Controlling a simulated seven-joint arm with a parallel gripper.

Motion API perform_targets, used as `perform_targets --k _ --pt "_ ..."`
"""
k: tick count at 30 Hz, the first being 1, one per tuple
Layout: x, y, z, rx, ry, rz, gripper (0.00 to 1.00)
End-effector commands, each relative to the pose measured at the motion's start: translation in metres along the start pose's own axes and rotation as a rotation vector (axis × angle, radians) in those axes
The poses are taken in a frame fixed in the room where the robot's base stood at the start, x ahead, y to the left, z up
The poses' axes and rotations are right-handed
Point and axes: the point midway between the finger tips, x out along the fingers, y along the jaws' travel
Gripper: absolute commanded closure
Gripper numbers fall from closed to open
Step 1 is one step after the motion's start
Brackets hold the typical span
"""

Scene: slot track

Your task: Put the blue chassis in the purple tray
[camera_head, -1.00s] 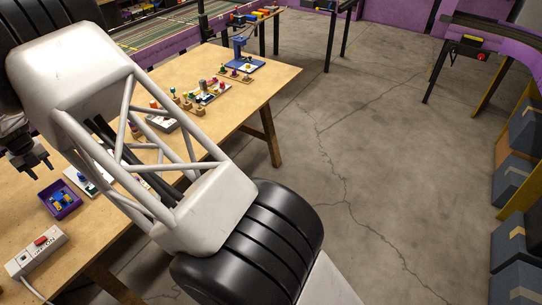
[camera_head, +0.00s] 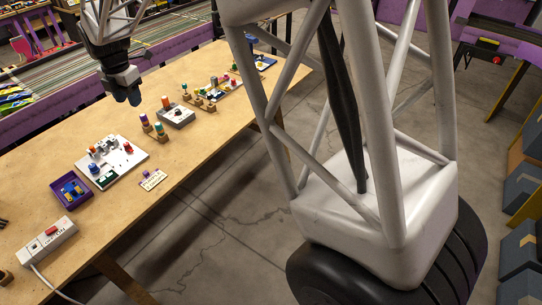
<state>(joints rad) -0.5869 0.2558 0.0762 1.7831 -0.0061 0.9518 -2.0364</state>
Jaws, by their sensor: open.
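The purple tray (camera_head: 77,206) stands on the wooden table at the lower left. Small blue pieces (camera_head: 71,187) with a bit of yellow lie in it. They are too small for me to tell whether one is the blue chassis. No other piece shows clearly as the blue chassis. My gripper (camera_head: 129,97) hangs over the far side of the table, pointing down, well behind the tray and apart from it. It is open, and I see nothing held between its dark fingers.
A white board (camera_head: 126,172) with small coloured parts lies beside the tray. A white switch box (camera_head: 47,241) with a red button and cable stands in front. Peg stands and a grey box (camera_head: 176,117) are farther right. Bare table (camera_head: 60,143) lies behind the tray.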

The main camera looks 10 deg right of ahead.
Motion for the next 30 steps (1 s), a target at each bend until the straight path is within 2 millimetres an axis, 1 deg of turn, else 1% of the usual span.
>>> perform_targets --k 1,6,14,15,22,30 --pt "-0.010 -0.018 0.006 0.063 -0.004 0.005 0.56" --pt "-0.036 -0.072 0.020 0.282 -0.013 0.016 0.56" --pt "-0.071 -0.155 0.031 0.617 -0.024 0.039 0.56" --pt "-0.075 -0.169 0.032 0.670 -0.026 0.042 0.56" --pt "-0.094 -0.242 0.031 0.966 -0.032 0.061 0.56" --pt "-0.109 -0.325 0.018 1.315 -0.035 0.087 0.56"
